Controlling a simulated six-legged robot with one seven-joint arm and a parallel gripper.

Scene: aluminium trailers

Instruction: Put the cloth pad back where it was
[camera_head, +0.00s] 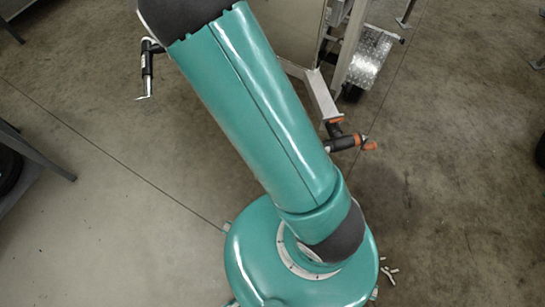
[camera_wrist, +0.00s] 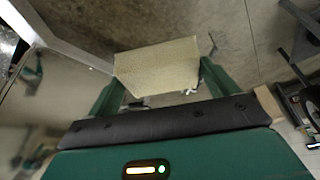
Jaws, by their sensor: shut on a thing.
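The cloth pad (camera_wrist: 157,66) is a beige, flat, roughly rectangular piece in the wrist view. My gripper (camera_wrist: 160,88) has its two green fingers at the pad's left and right sides and is shut on it. The pad is held out in front of the gripper, with bare floor showing beyond it. A small pale bit shows below the pad's lower edge, too small to make out. In the head view neither the pad nor my gripper shows; my teal arm fills the middle.
An aluminium trailer frame (camera_head: 318,92) with an orange-and-black coupling (camera_head: 350,143) stands behind my arm. A dark stand (camera_head: 30,160) is at the left edge. In the wrist view a pale metal frame (camera_wrist: 68,48) runs along the left. Concrete floor (camera_head: 100,215) is open at lower left.

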